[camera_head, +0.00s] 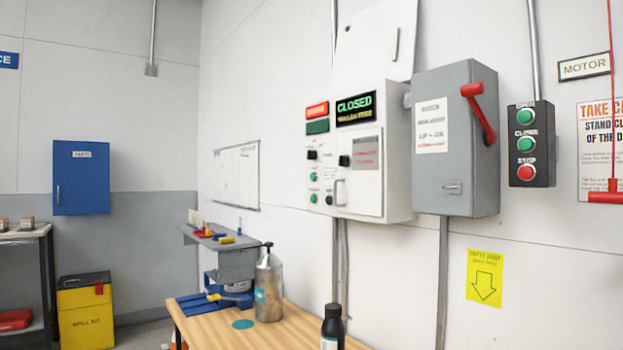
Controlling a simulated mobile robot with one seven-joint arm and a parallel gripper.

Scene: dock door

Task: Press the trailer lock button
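A white control panel (398,205) is mounted on the wall near the middle of the view. It carries a red light (317,110), a green light (317,127) and a lit display (356,107) reading "CLOSED". Below these are black selector switches (344,160) and small green buttons, an upper one (313,176) and a lower one (313,198). Their labels are too small to read, so I cannot tell which is the trailer lock button. My gripper is not in view.
A grey switch box (432,185) with a raised red handle (478,110) and a black push-button station (531,145) are right of the panel. A red pull handle (605,197) hangs far right.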

